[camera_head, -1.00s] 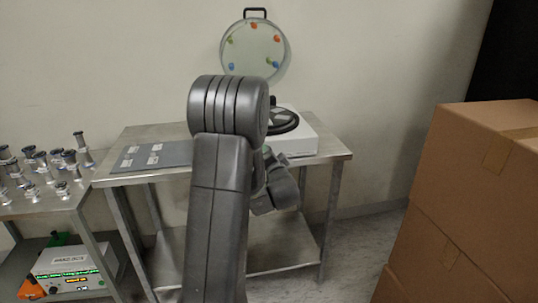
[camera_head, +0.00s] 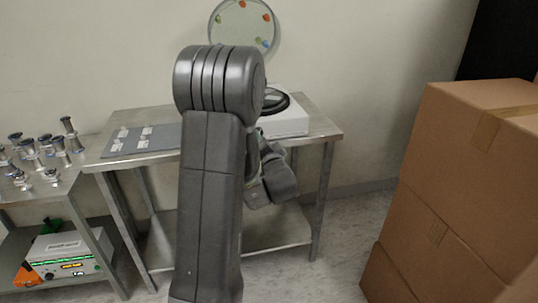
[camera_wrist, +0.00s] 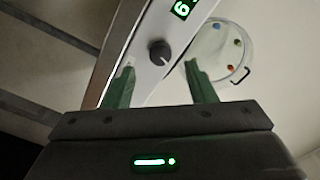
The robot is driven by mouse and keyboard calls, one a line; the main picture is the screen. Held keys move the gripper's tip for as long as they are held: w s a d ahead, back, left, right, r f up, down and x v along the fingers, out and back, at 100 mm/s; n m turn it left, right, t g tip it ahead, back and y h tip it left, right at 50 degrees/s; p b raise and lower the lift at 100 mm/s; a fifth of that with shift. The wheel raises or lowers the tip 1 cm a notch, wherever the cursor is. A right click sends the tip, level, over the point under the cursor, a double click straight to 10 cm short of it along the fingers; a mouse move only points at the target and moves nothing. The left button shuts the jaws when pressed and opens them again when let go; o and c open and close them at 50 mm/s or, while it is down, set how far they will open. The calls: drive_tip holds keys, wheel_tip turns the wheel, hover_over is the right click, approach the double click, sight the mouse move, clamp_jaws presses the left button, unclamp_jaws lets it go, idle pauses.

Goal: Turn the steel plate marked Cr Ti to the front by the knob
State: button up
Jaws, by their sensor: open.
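A white device (camera_head: 288,123) stands on the right of the steel table. A round plate with a black rim (camera_head: 275,101) lies on top, partly hidden by my arm; no Cr Ti marking is legible. In the wrist view, a dark round knob (camera_wrist: 159,53) sits on the device's pale front panel, beside a green digit display (camera_wrist: 183,9). My gripper (camera_wrist: 160,72) is open and empty, its green fingers apart. The knob appears between and just beyond the fingertips; I see no contact. The fingers do not show in the head view.
A grey mat with white labels (camera_head: 114,147) lies left on the steel table (camera_head: 110,163). A side bench holds several metal fittings (camera_head: 68,135), with a lit instrument (camera_head: 68,256) below. Stacked cardboard boxes (camera_head: 430,190) stand at right. A round wall panel (camera_head: 241,30) hangs behind.

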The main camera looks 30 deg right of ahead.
drive_tip(key=v, duration=0.8)
drive_tip(key=shift+s, duration=0.3)
drive_tip(key=x, duration=1.3)
drive_tip(key=shift+w, duration=0.45)
drive_tip(key=shift+s, duration=0.1)
drive_tip(key=n+b, duration=0.6)
drive_tip(key=n, duration=1.5)
idle(1.3)
drive_tip(key=shift+a, duration=0.1)
